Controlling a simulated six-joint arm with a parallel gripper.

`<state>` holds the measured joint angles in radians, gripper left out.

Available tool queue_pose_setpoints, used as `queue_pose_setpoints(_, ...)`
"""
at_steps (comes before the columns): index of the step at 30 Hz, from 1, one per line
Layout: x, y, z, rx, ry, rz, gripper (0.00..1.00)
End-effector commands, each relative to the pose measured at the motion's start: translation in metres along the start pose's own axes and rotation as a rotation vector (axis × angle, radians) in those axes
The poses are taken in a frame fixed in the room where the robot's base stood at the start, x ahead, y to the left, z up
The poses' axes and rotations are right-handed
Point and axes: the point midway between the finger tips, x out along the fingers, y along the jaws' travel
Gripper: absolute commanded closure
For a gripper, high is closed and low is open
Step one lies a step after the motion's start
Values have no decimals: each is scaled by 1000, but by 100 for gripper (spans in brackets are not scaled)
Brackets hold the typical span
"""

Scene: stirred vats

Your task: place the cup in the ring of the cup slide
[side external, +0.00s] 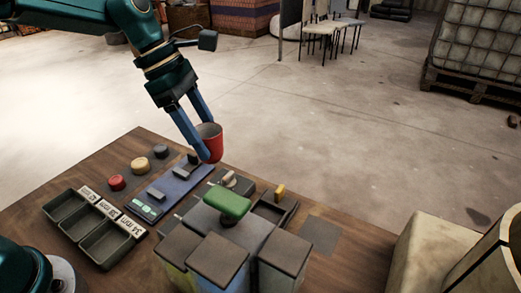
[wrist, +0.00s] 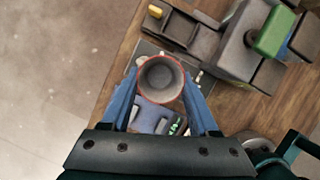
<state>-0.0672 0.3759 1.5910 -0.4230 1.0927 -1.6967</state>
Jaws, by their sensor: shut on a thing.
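A red cup (side external: 209,142) with a grey inside is held upright in my gripper (side external: 203,140), above the table beside the blue panel (side external: 178,188). In the wrist view the cup (wrist: 160,78) shows from above, with the blue fingers of my gripper (wrist: 160,92) on both its sides. My gripper is shut on the cup. I cannot make out the ring of the cup slide; dark parts under and beside the cup are partly hidden by it.
A grey machine with a green handle (side external: 228,202) and block-shaped vats (side external: 217,258) stands close by on the wooden table (side external: 110,163). A small yellow piece (side external: 280,191) stands at the right.

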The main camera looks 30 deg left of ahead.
Motion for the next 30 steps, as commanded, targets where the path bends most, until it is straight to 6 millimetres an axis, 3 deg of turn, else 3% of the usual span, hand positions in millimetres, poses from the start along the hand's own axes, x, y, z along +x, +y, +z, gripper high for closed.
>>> queue_pose_setpoints(2, 2, 0, 3, -7, -3, 10, 92)
queue_pose_setpoints(12, 68, -28, 47, -3, 0, 6, 92)
queue_pose_setpoints(18, 95, -38, 66, -7, -2, 10, 92)
queue_pose_setpoints(23, 104, -41, 70, -10, -2, 11, 92)
queue_pose_setpoints(30, 134, -41, 57, -13, -1, 9, 92)
